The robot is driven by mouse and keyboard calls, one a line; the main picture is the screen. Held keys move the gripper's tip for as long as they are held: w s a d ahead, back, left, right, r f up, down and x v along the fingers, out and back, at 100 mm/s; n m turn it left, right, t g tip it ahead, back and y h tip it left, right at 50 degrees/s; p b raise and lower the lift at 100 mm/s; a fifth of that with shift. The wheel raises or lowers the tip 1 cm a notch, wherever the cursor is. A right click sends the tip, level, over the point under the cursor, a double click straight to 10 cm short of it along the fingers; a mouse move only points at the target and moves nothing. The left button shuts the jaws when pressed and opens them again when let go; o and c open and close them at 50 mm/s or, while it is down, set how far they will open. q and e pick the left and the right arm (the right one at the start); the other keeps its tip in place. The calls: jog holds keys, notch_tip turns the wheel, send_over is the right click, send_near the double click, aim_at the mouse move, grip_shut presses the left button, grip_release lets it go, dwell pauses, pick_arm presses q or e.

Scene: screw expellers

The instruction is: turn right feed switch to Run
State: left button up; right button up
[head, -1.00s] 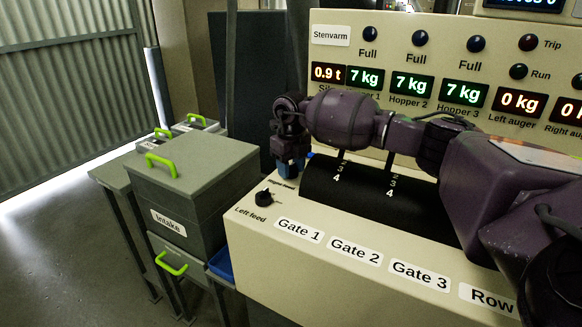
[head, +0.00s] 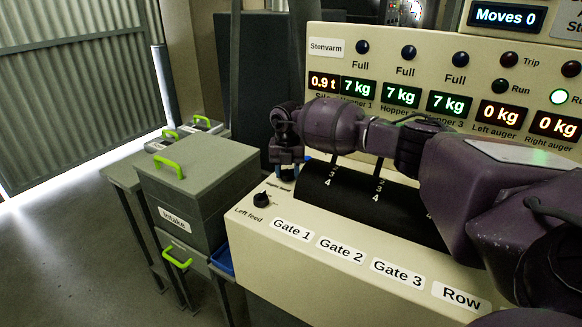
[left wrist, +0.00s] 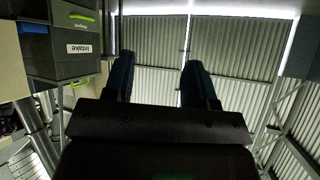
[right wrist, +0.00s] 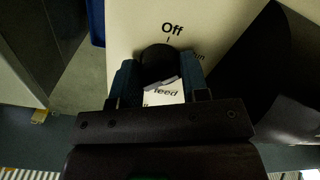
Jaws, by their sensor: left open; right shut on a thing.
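The right feed switch (right wrist: 157,60) is a dark round knob on the cream panel, with "Off" printed above it and a partly hidden "Run" to its right. My right gripper (right wrist: 160,72) is shut on this knob; its fingers stand either side of it. In the head view my right gripper (head: 288,168) reaches down at the panel's far left corner and hides the knob. The knob's exact pointer direction is hard to tell. My left gripper (left wrist: 158,85) is open and empty, away from the panel.
The left feed switch (head: 261,199) is close by on the panel. The black curved cover (head: 360,205) lies beneath my right arm. A grey Intake box (head: 195,180) with green handles stands left of the panel. Floor at the far left is clear.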

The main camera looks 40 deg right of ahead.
jog(key=shift+r+m+p, duration=0.25)
jog(key=shift+m+p, duration=0.2)
jog(key=shift+m, duration=0.25)
jog(key=shift+f+m+p, duration=0.1)
jog(key=shift+m+p, duration=0.35)
jog(key=shift+m, duration=0.75)
jog(key=shift+f, duration=0.15)
jog(key=o, duration=0.9)
notch_tip(320, 180, up, 11)
jog(key=shift+f+p, duration=0.1)
jog(key=shift+p, duration=0.75)
